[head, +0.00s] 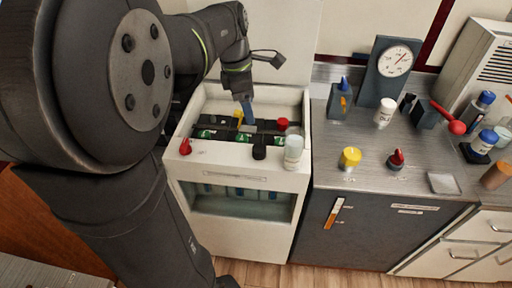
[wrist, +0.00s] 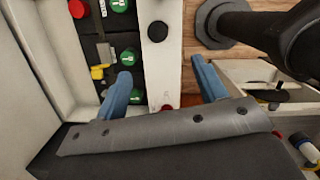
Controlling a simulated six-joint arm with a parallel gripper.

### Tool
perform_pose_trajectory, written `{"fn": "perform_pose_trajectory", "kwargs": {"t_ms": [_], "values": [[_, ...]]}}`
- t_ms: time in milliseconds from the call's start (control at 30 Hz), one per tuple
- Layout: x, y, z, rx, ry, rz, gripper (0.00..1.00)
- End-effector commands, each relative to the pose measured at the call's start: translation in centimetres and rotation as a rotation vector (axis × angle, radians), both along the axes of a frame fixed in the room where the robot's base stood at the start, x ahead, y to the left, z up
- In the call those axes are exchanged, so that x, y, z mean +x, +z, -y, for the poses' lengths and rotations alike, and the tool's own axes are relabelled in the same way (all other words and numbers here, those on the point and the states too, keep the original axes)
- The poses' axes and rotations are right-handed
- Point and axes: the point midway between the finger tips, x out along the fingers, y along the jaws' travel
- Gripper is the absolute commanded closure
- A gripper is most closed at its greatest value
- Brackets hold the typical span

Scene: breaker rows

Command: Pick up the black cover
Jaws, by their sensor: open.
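The black cover (head: 259,148) stands on the white front ledge of the breaker box (head: 240,180), right of its middle. In the wrist view the cover shows as a dark round top (wrist: 158,31) on the pale ledge, above the gap between the fingers. My gripper (head: 247,119) is over the breaker rows, behind and a little left of the cover in the head view. In the wrist view my gripper (wrist: 162,70) has its two blue fingers spread wide, with nothing held between them. The cover's sides are mostly hidden in the wrist view.
A red cap (head: 282,123) and a yellow piece (wrist: 97,72) are by the breakers. The right counter holds a yellow cap (head: 350,157), a gauge (head: 397,60) and bottles.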

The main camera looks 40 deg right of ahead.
Motion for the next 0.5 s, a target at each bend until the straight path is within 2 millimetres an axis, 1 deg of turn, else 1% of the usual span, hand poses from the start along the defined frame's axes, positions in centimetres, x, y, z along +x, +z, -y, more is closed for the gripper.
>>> {"fn": "perform_pose_trajectory", "kwargs": {"t_ms": [33, 100, 233, 367, 467, 500], "values": [[0.4, -0.3, -1.1, -0.038, 0.066, -0.025, 0.35], [0.8, -0.6, -2.1, -0.091, 0.144, -0.054, 0.35], [1.2, -1.0, -3.3, -0.161, 0.247, -0.088, 0.35], [1.3, -1.6, -3.5, -0.187, 0.286, -0.103, 0.35], [1.1, -2.9, -3.0, -0.187, 0.288, -0.106, 0.35], [1.0, -3.7, -2.6, -0.186, 0.287, -0.105, 0.35]]}}
